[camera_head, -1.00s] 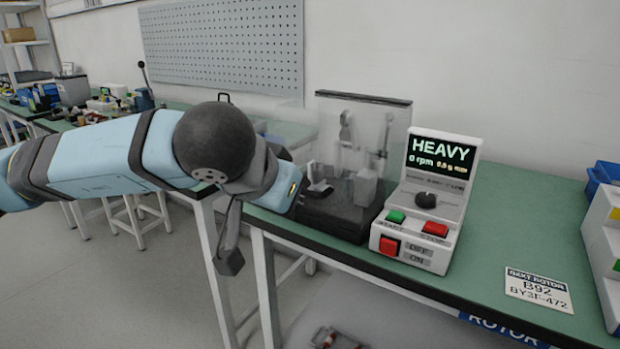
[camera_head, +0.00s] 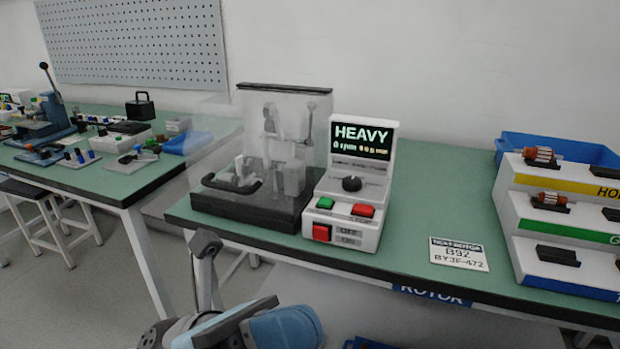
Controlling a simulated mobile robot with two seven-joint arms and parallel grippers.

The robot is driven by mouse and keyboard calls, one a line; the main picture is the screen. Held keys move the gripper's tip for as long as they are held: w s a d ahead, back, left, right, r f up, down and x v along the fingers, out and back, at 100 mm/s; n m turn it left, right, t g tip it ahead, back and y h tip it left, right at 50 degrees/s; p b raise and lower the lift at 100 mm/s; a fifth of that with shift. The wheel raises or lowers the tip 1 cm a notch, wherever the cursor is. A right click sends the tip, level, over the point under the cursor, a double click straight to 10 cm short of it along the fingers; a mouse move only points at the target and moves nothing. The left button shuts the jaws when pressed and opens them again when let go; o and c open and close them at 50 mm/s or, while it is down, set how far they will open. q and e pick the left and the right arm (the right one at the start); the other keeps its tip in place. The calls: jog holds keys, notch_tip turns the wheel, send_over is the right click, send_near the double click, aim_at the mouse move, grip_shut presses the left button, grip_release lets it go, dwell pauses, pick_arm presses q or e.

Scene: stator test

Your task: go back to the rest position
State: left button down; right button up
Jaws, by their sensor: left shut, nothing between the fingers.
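My left gripper (camera_head: 206,246) shows at the bottom, left of the middle, in front of the bench edge and below the tester. Its grey fingers point up, are shut and hold nothing. My light-blue left arm comes in at the bottom edge beneath it, and most of it is out of view. The gripper is apart from the test machine (camera_head: 250,212), which stands on the green bench with a clear cover over it. My right gripper is not in view.
The control box (camera_head: 349,190) reads HEAVY. A sign (camera_head: 458,253) reading B92 lies on the green bench (camera_head: 420,200). A tiered rack (camera_head: 560,225) with rotors and a blue bin (camera_head: 560,148) stand at right. Another bench (camera_head: 95,183) with tools is at left.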

pick_arm(q)
jog(key=w+a+f+n+t+y, duration=0.3)
jog(key=n+t, duration=0.9)
jog(key=n, duration=0.4)
jog(key=w+a+f+n+t+y, duration=0.2)
jog(key=w+a+f+n+t, duration=0.1)
jog(key=n+t, duration=1)
jog(key=a+f+n+g+y, duration=0.2)
jog(key=a+f+n+y, duration=0.2)
jog(key=f+n+y, duration=1.05)
jog(key=s+a+r+n+g+p, duration=0.2)
jog(key=a+r+g+p, duration=0.1)
jog(key=p, duration=1.6)
jog(key=s+a+r+n+g+y+p, duration=0.1)
jog(key=a+r+p, duration=0.4)
jog(key=p, duration=1.5)
jog(key=shift+s+r+n+g, duration=0.45)
jog(key=shift+s+r+g, duration=0.15)
jog(key=shift+g, duration=0.6)
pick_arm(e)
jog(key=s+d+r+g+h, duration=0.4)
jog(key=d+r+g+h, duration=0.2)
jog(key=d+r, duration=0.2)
